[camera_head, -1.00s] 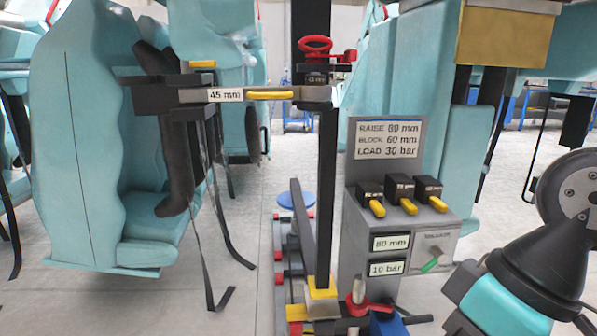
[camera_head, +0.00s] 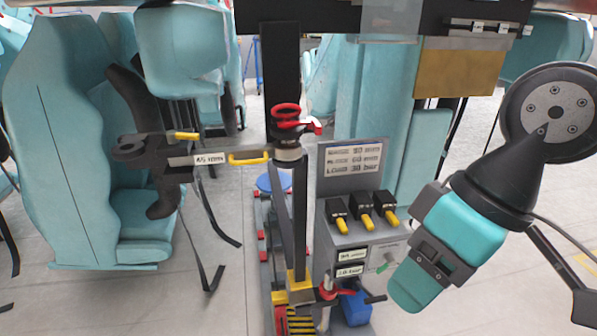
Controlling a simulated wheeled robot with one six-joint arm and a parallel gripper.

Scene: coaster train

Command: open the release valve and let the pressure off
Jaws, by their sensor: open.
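The control box (camera_head: 335,215) stands right of the dark post and carries a white dial panel (camera_head: 391,250) with a small green pointer or knob (camera_head: 382,267). The panel's label is too small to read now. Two readouts sit beside it: an upper one (camera_head: 351,256) and a lower one (camera_head: 350,270), both blurred now. One second ago they read 80 mm and 10 bar. My gripper (camera_head: 408,288), with its teal body, points down and left just right of the dial panel. It looks empty and apart from the panel. The gap between its fingers is hard to see.
Several yellow-tipped black levers (camera_head: 364,210) stick out of the box top. A red handle (camera_head: 286,113) tops the post (camera_head: 299,220). A red-collared fitting (camera_head: 326,290) and blue block (camera_head: 355,308) stand at the base. Teal seats (camera_head: 60,150) flank the left.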

